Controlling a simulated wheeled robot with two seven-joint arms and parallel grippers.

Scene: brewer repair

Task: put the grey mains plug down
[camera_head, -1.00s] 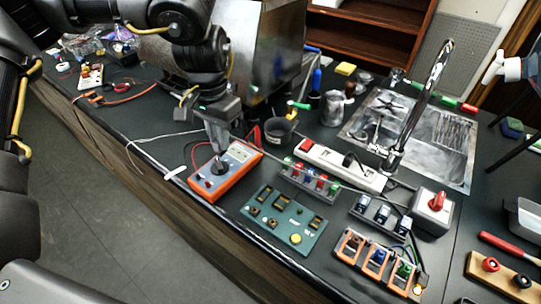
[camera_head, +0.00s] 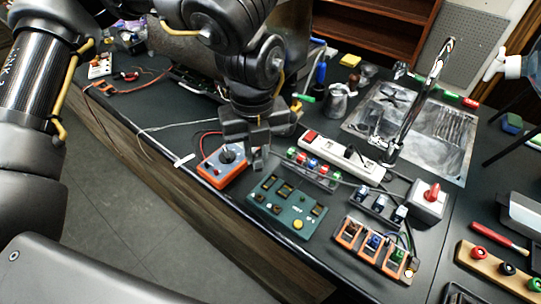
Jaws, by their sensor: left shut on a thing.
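My left gripper (camera_head: 258,160) points down just right of the orange multimeter, over the back edge of the green board. It is shut on a small grey thing, which I take to be the grey mains plug; the fingers hide most of it, and I cannot tell whether it touches the bench. The white power strip (camera_head: 345,157) lies to the right of the gripper, with a dark plug in it and a red switch at its left end. My right gripper is not in view.
The orange multimeter (camera_head: 222,168) is partly covered by my gripper. The green board (camera_head: 285,205), a rack of coloured parts (camera_head: 315,170), an orange-framed block (camera_head: 372,250) and a grey box with a red knob (camera_head: 428,202) crowd the bench. The sink (camera_head: 450,145) is behind.

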